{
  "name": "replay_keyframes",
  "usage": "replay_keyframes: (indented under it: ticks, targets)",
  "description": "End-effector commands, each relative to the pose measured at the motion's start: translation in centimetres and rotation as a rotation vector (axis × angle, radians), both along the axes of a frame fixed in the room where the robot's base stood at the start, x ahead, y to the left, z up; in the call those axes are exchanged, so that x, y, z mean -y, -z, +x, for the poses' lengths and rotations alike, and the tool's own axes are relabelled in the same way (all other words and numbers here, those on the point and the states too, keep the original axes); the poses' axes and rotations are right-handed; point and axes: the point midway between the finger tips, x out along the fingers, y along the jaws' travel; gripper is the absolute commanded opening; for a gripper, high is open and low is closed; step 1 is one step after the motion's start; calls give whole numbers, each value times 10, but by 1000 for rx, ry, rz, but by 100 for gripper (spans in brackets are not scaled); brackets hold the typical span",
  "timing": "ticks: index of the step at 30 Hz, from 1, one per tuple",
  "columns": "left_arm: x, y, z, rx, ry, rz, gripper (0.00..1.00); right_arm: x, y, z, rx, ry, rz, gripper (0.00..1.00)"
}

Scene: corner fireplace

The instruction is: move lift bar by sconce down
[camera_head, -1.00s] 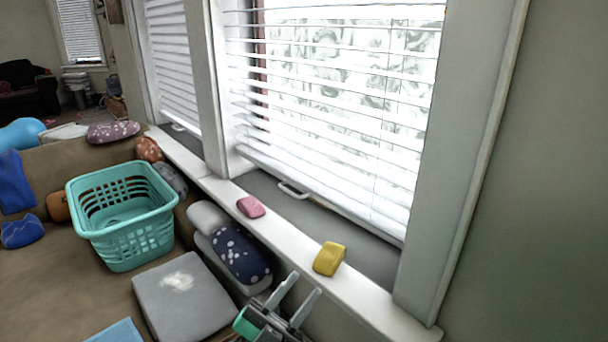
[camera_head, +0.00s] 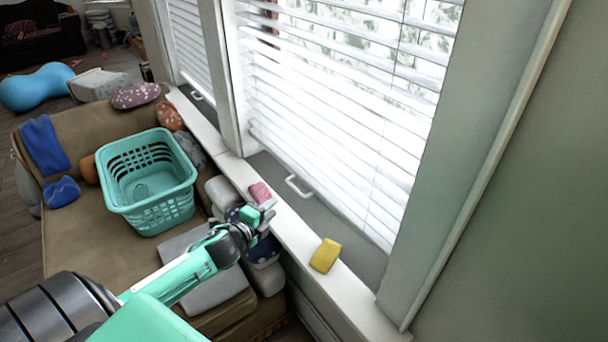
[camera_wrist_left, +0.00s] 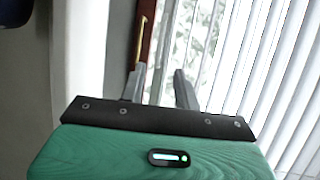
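A white lift bar (camera_head: 297,190) sits low on the near window, just below the blind. A second, smaller white bar (camera_head: 197,96) shows at the foot of the far window. I see no sconce, so I cannot tell from these frames which bar is by it. My left gripper (camera_head: 268,212) is over the sill beside the pink object, to the lower left of the near bar and apart from it. In the left wrist view its two fingers (camera_wrist_left: 163,85) are spread with nothing between them, pointing at the window. My right gripper is out of view.
On the white sill (camera_head: 357,306) lie a pink block (camera_head: 259,191) and a yellow block (camera_head: 326,255). A teal basket (camera_head: 150,215) stands on the brown sofa (camera_head: 75,237), with cushions by the wall. White blinds (camera_head: 330,110) hang over the window.

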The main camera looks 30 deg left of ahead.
Motion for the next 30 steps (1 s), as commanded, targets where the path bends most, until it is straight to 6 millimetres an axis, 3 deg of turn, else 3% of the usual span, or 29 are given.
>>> replay_keyframes:
  ticks: [8,30]
  targets:
    - [-3,3,20,-1,-6,6,32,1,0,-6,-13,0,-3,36]
    - [-3,24,122,-2,-5,4,32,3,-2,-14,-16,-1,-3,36]
